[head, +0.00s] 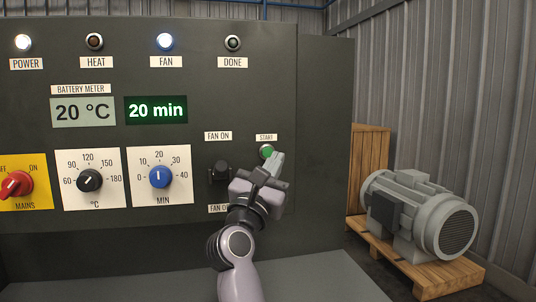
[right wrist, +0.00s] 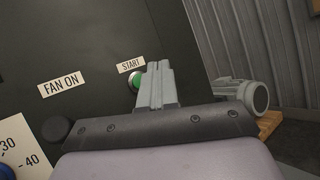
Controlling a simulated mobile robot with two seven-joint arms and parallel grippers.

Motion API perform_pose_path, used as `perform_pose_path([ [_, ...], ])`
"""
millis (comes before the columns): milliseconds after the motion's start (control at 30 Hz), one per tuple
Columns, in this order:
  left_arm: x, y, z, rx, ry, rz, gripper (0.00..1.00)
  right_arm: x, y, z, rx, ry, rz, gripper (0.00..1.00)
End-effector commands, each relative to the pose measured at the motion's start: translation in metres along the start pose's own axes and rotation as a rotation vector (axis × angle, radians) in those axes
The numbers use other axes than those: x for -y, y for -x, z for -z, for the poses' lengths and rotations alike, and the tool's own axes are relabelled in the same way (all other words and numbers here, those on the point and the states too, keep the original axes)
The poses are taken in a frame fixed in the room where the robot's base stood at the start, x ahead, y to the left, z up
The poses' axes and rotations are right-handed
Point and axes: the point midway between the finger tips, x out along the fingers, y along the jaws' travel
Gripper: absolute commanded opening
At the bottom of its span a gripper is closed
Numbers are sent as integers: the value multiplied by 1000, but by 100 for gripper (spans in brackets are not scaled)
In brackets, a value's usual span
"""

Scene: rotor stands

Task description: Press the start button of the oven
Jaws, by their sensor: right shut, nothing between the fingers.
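The oven's dark control panel (head: 215,110) fills the left and middle of the head view. The green start button (head: 266,151) sits at its right side under a START label (head: 265,137). In the right wrist view the button (right wrist: 135,82) is partly hidden behind my fingers. My right gripper (head: 277,160) is shut and empty, with its fingertips close beside the button's lower right in the head view. I cannot tell whether they touch it. My left gripper is not in view.
A black fan switch (head: 219,172) is just left of my right gripper. The blue minute knob (head: 160,177), the temperature knob (head: 89,180) and the red mains knob (head: 16,185) are farther left. The POWER lamp (head: 23,42) and FAN lamp (head: 165,41) are lit. A grey motor (head: 420,215) stands on a pallet at right.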

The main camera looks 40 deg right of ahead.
Motion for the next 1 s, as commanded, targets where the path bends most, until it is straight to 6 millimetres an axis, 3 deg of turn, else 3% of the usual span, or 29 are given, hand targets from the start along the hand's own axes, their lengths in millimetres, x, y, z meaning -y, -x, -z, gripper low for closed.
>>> perform_pose_path([
  [400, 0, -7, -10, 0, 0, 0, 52, -23, -31, 24, 0, -1, 1, 0],
  [1000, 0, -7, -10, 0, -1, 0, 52, -25, -34, 25, 0, -1, 1, 0],
])
